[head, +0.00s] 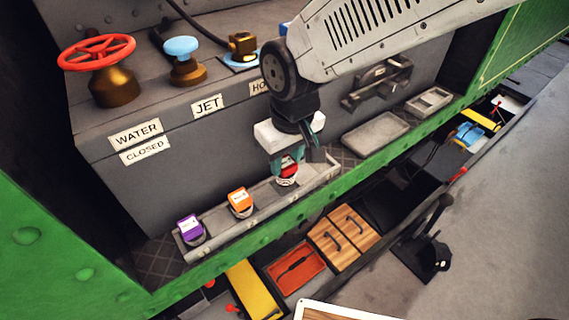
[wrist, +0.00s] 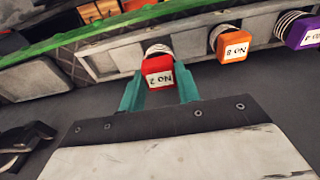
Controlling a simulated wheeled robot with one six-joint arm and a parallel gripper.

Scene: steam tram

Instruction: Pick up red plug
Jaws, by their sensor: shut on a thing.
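The red plug (head: 289,171) is a red block with a white label and a pale coiled base. It is at the right part of a long grey rack. In the wrist view the red plug (wrist: 159,76) sits between the two teal fingers, its label reading "No 2" upside down. My gripper (head: 287,166) is over the rack and shut on the red plug. The plug's coil still appears at the rack; I cannot tell whether it is clear of it. In the wrist view my gripper (wrist: 160,88) has one finger on each side of the plug.
An orange plug (head: 240,200) and a purple plug (head: 190,228) stand in the same rack (head: 268,209), to the left. A grey tray (head: 375,134) lies to the right. Behind is a grey box with a red wheel (head: 97,52) and a blue knob (head: 181,48). A green ledge (head: 330,180) runs in front.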

